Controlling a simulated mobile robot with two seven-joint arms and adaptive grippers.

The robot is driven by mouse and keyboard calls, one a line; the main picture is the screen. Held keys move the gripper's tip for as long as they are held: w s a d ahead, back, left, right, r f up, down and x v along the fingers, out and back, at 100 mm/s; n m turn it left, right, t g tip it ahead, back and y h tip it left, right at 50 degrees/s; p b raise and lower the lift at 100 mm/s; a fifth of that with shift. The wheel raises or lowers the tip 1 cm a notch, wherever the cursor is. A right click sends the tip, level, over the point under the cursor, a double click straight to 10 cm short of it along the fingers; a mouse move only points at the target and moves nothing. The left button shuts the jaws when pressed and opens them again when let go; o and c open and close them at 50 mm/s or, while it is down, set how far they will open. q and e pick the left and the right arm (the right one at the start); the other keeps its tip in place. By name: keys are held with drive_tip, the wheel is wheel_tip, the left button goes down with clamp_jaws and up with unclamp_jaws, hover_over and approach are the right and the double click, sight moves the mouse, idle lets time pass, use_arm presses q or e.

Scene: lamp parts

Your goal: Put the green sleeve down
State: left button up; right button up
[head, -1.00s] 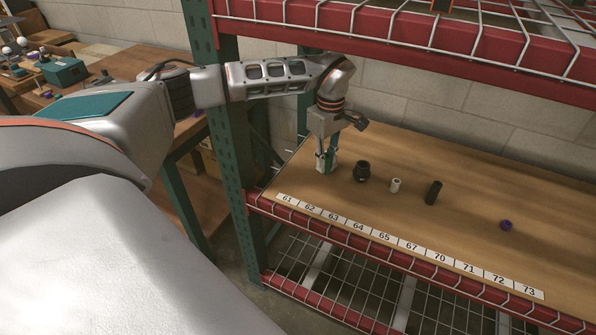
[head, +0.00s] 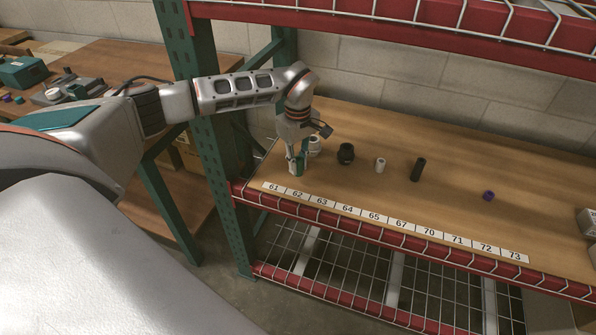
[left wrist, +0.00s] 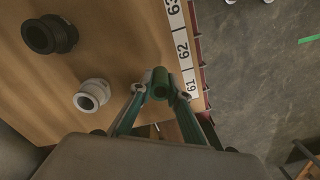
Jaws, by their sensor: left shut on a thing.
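The green sleeve (left wrist: 159,82) is a short dark green tube. My left gripper (left wrist: 159,92) is shut on it; both fingers meet the sleeve in the left wrist view. In the head view my left gripper (head: 297,170) points down at the left end of the wooden shelf (head: 450,215), behind labels 61 and 62. The green sleeve (head: 303,165) is partly hidden by the fingers there. I cannot tell whether its lower end touches the shelf. My right gripper is not in view.
A white fitting (head: 315,146) stands close behind the gripper. A black fitting (head: 346,153), a small white part (head: 380,165), a dark cylinder (head: 418,169) and a purple part (head: 488,195) stand farther right. A green rack post (head: 205,130) is on the left. Number labels (head: 390,222) line the front edge.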

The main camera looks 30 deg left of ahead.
use_arm(q)
wheel_tip(320, 180, down, 3)
drive_tip(key=shift+r, duration=0.1)
drive_tip(key=shift+f, duration=0.2)
drive_tip(key=shift+r, duration=0.1)
drive_tip(key=shift+f, duration=0.2)
drive_tip(key=o, duration=0.9)
drive_tip(key=shift+r, duration=0.1)
